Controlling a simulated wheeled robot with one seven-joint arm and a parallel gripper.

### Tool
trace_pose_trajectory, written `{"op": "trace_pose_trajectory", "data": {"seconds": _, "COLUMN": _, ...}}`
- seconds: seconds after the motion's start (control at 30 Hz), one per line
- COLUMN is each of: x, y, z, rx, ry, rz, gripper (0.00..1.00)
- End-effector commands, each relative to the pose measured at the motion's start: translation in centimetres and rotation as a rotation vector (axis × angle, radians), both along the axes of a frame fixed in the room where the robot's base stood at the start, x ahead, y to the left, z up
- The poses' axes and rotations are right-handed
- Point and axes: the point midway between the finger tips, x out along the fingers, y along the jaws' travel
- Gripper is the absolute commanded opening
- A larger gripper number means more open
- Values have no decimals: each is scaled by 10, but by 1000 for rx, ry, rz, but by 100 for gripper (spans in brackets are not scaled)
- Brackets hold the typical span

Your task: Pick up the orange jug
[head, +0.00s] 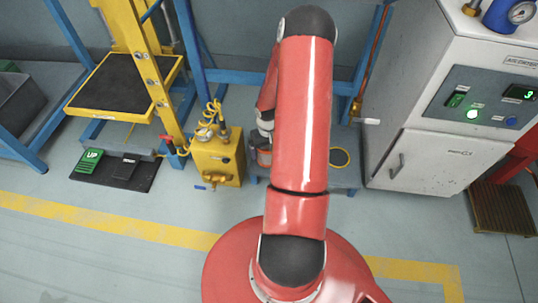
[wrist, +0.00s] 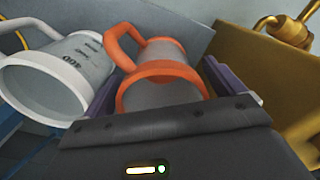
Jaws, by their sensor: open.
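The orange jug (wrist: 163,70) has an orange rim and handle and a grey inside. In the wrist view it lies between the two purple-padded fingers of my gripper (wrist: 158,82), its handle toward the upper left. My gripper is open around the jug; I cannot tell whether either pad touches it. In the head view only a small orange and grey part of the jug (head: 263,157) shows beside my red arm, which hides the rest.
A white jug (wrist: 62,72) with printed marks stands close on the left of my gripper. A yellow box (wrist: 270,75) with a brass fitting is close on the right; it also shows in the head view (head: 217,163). A grey cabinet (head: 425,160) stands farther right.

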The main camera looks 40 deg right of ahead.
Motion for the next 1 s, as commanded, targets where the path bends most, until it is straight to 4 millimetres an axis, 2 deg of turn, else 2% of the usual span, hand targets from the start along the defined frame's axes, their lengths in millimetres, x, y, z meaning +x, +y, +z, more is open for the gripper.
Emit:
{"op": "trace_pose_trajectory", "data": {"seconds": 0.03, "x": 0, "y": 0, "z": -5, "rx": 0, "ry": 0, "rz": 0, "gripper": 94}}
{"op": "trace_pose_trajectory", "data": {"seconds": 0.23, "x": 1, "y": 0, "z": -4, "rx": -1, "ry": -2, "rz": -1, "gripper": 94}}
{"op": "trace_pose_trajectory", "data": {"seconds": 0.27, "x": 0, "y": 0, "z": -4, "rx": -1, "ry": -2, "rz": -1, "gripper": 92}}
{"op": "trace_pose_trajectory", "data": {"seconds": 0.63, "x": 0, "y": 0, "z": -4, "rx": 0, "ry": -1, "rz": 0, "gripper": 44}}
{"op": "trace_pose_trajectory", "data": {"seconds": 0.87, "x": 1, "y": 0, "z": -3, "rx": -1, "ry": -2, "rz": 0, "gripper": 43}}
{"op": "trace_pose_trajectory", "data": {"seconds": 1.0, "x": 1, "y": -1, "z": 4, "rx": -2, "ry": -2, "rz": 0, "gripper": 43}}
